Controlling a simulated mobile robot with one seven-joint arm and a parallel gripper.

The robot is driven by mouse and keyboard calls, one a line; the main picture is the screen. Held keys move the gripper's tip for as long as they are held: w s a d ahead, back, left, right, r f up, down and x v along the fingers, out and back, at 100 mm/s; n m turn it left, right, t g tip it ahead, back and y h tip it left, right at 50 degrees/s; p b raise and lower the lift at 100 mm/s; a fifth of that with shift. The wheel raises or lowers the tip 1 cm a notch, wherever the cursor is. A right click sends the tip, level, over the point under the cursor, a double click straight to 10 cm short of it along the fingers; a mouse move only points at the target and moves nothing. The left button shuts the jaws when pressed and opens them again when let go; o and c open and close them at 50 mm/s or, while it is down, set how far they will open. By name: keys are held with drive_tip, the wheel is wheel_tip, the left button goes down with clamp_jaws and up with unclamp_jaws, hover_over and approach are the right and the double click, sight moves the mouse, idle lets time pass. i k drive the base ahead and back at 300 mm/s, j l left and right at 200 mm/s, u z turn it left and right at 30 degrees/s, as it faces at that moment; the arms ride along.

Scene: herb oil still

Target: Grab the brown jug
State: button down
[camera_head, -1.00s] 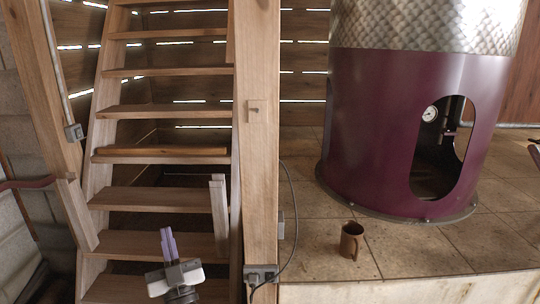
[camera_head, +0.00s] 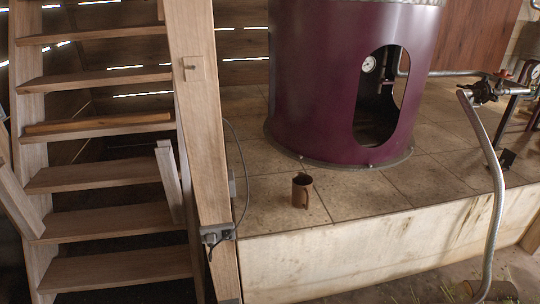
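The brown jug (camera_head: 301,191) stands upright on the tiled platform, near its front edge and just in front of the purple still. Its handle points to the right. My gripper is not in view now, and nothing touches the jug.
The tiled platform (camera_head: 420,195) has a pale front wall (camera_head: 345,255) that drops to the floor. The purple still (camera_head: 310,90) stands behind the jug. A wooden post (camera_head: 200,130) and stairs (camera_head: 100,180) are at the left. A bent metal pipe (camera_head: 493,180) stands at the right.

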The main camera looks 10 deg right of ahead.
sight(302, 183)
drive_tip(key=i+l, duration=0.15)
drive_tip(key=l, duration=0.2)
drive_tip(key=i+l, duration=0.2)
drive_tip(key=l, duration=0.15)
drive_tip(key=i+l, duration=0.15)
drive_tip(key=l, duration=0.2)
drive_tip(key=i+l, duration=0.15)
drive_tip(key=l, duration=0.2)
drive_tip(key=i+l, duration=0.2)
drive_tip(key=l, duration=0.15)
drive_tip(key=i+l, duration=0.15)
drive_tip(key=l, duration=0.2)
drive_tip(key=i+l, duration=0.15)
drive_tip(key=l, duration=0.2)
drive_tip(key=i+l, duration=0.2)
drive_tip(key=l, duration=0.15)
drive_tip(key=u, duration=0.05)
